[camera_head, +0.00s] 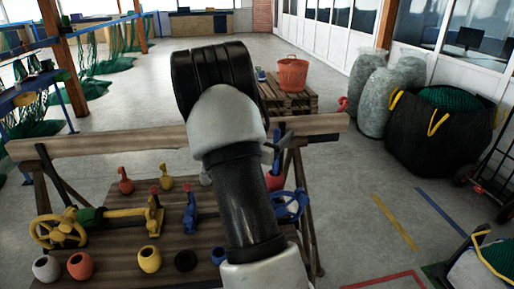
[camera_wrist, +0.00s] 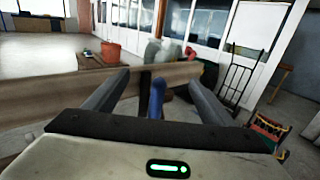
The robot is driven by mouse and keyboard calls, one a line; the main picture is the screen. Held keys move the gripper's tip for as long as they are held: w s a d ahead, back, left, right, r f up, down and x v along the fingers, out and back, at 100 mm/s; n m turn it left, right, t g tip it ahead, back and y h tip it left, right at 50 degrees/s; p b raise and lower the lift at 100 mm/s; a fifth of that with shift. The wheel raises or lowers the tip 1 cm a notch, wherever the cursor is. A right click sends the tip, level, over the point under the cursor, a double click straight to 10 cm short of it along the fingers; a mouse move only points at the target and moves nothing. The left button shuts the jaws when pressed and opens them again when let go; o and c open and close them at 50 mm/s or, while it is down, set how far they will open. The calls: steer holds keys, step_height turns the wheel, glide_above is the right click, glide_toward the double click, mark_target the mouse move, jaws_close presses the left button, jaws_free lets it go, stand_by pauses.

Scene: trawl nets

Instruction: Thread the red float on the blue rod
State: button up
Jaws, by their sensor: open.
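The blue rod (camera_wrist: 156,98) stands between the two fingers of my gripper (camera_wrist: 158,76) in the wrist view, with gaps on both sides. In the head view my gripper (camera_head: 280,142) is open, mostly behind my arm, and the blue rod (camera_head: 277,137) shows beside it. A red body (camera_head: 275,181), seemingly the red float, shows below, above a blue handwheel (camera_head: 289,205). My arm covers part of it, so I cannot tell whether it is around the rod. Another red, round, hollow piece (camera_head: 80,266) lies at the front left of the bench.
A yellow handwheel (camera_head: 58,229) and its rod lie across the bench's left side. A wooden rail (camera_head: 110,145) runs along the back. Floor beyond is clear towards the upper left.

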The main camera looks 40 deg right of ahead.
steer(key=v, duration=1.4)
steer(key=shift+a+b, duration=0.15)
steer(key=shift+b, duration=0.3)
